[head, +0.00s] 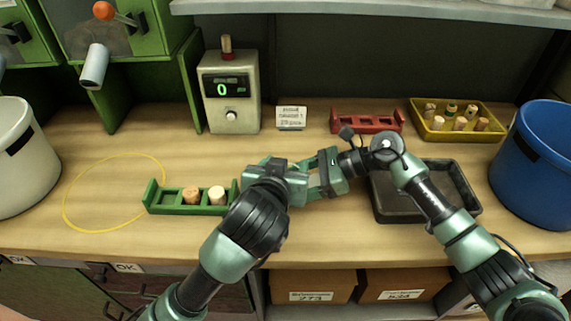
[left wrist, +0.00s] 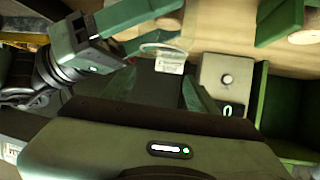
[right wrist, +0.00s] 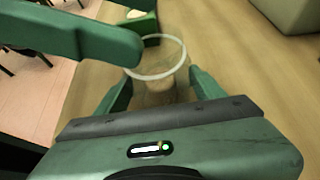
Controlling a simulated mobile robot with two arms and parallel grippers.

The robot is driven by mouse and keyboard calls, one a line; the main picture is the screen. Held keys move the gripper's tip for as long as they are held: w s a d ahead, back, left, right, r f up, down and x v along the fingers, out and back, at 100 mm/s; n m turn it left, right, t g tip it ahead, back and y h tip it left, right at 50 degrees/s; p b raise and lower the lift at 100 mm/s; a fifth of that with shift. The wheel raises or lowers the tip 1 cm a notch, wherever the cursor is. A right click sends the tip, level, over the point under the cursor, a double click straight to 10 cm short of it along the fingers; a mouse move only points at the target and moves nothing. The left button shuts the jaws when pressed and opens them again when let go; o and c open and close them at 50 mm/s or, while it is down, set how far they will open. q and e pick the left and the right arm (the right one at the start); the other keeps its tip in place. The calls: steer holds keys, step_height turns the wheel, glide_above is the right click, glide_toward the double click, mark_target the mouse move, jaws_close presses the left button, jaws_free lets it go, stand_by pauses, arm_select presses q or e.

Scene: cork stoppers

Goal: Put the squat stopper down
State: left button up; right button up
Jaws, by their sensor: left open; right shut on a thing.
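My right gripper (head: 312,183) is shut on a cork-brown stopper (right wrist: 160,92), seen blurred between its fingertips in the right wrist view. A clear round rim (right wrist: 157,57) shows just beyond it; I cannot tell whether it belongs to the stopper. The rim also shows in the left wrist view. My left gripper (head: 290,182) is open, close to the right fingertips; one of its fingers crosses the right wrist view. In the head view the grippers hide the held stopper. The green rack (head: 152,198) holds a tan stopper (head: 191,195) and a pale stopper (head: 217,195); its right end is partly hidden.
A grey box with a display reading 0 (head: 230,90) stands behind. A red rack (head: 366,121), a yellow tray of several stoppers (head: 415,122) and a dark tray (head: 465,190) are at right. White (head: 20,160) and blue (head: 535,160) bins flank the bench. A yellow ring (head: 66,200) encloses bare wood.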

arm_select(q)
steer(key=shift+r, duration=0.1)
stand_by(0.3)
step_height(320, 180, up, 7)
stand_by(0.4)
arm_select(e)
steer(key=o, duration=1)
steer(key=shift+o, duration=0.2)
